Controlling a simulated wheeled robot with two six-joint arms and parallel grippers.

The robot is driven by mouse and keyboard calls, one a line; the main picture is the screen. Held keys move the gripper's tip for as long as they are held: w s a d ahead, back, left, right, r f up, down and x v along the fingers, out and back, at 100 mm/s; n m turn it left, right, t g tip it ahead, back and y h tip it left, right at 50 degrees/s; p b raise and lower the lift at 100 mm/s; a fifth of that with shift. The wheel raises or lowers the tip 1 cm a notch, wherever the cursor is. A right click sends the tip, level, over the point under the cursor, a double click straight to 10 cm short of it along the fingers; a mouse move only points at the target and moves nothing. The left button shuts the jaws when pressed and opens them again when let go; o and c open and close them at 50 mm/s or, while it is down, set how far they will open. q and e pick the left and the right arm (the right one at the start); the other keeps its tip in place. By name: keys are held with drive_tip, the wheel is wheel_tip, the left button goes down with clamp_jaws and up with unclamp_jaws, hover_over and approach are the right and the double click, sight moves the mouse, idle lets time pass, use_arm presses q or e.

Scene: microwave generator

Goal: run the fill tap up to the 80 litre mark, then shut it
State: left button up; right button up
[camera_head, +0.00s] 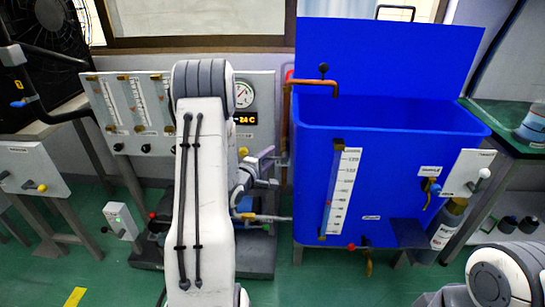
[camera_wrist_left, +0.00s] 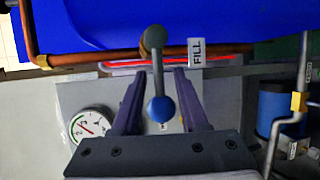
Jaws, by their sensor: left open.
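The blue tank (camera_head: 390,135) stands right of centre in the head view. A copper fill pipe (camera_head: 302,82) with a dark knob (camera_head: 323,69) bends over its left rim. A level gauge with a white scale (camera_head: 341,190) is on the tank front; its figures and level are too small to read surely. In the left wrist view, a lever with a blue ball end (camera_wrist_left: 160,108) lies between the spread fingers of my left gripper (camera_wrist_left: 158,85), beside a FILL label (camera_wrist_left: 195,52). The gripper (camera_head: 272,168) is open, left of the tank; contact with the lever is unclear. My right gripper is out of view.
A panel with flow tubes (camera_head: 130,105) and a round dial (camera_head: 244,94) stands behind my left arm. A drain valve (camera_head: 368,262) hangs below the tank. A white panel with a switch (camera_head: 467,173) is at the tank's right. Green floor is open in front.

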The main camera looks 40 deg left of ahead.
use_arm(q)
drive_tip(key=shift+x, duration=1.3)
clamp_jaws()
drive_tip(key=shift+s+a, duration=0.1)
drive_tip(key=shift+a, duration=0.05)
idle(0.3)
